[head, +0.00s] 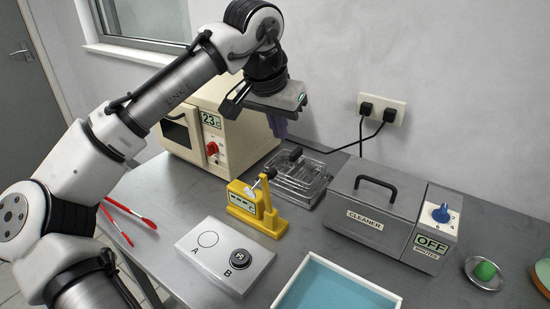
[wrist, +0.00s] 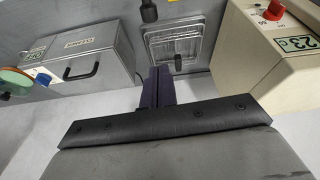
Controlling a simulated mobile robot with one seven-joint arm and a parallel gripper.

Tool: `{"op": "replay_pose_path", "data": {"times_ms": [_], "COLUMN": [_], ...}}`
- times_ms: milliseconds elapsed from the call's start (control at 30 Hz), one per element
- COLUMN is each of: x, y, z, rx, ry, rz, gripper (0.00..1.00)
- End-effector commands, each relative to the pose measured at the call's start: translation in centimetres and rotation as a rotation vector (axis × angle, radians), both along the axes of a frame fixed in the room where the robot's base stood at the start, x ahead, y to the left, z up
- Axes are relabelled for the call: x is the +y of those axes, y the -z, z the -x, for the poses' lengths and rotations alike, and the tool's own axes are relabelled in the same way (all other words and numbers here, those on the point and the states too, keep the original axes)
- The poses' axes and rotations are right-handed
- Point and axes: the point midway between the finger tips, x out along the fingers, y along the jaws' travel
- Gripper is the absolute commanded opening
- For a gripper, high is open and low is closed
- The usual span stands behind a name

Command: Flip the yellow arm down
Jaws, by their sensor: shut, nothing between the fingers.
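The yellow device (head: 270,217) stands on the table in the head view, with a small display on its left part. Its upright yellow arm carries a black knob (head: 271,173) at the top. A black knob also shows at the top edge of the wrist view (wrist: 149,12), probably the same one. My gripper (head: 279,127) is above and behind the device, fingers pointing down, apart from it. In the wrist view my gripper (wrist: 160,86) shows its dark fingers together, with nothing between them. Most of the yellow device is outside the wrist view.
A clear glass tray (head: 306,182) lies behind the device. The cream oven (head: 239,139) is at the back left and the grey cleaner box (head: 362,220) at the right. A plate marked A and B (head: 208,264) and a blue-floored tray (head: 335,287) are in front.

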Motion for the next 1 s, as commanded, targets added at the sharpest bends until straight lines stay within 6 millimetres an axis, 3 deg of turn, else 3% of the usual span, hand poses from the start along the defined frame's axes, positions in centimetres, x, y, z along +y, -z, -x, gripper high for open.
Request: {"op": "replay_pose_path", "data": {"times_ms": [333,600,1000], "x": [-1.3,0.5,0.7], "y": [7.0,6.8,6.9], "z": [-2.3,0.6,1.2], "rx": [0.003,0.000,-0.001], "ry": [-0.001,-0.003,-0.001], "rz": [-0.001,-0.002,0.001], "gripper": [0.00,0.00,0.00]}}
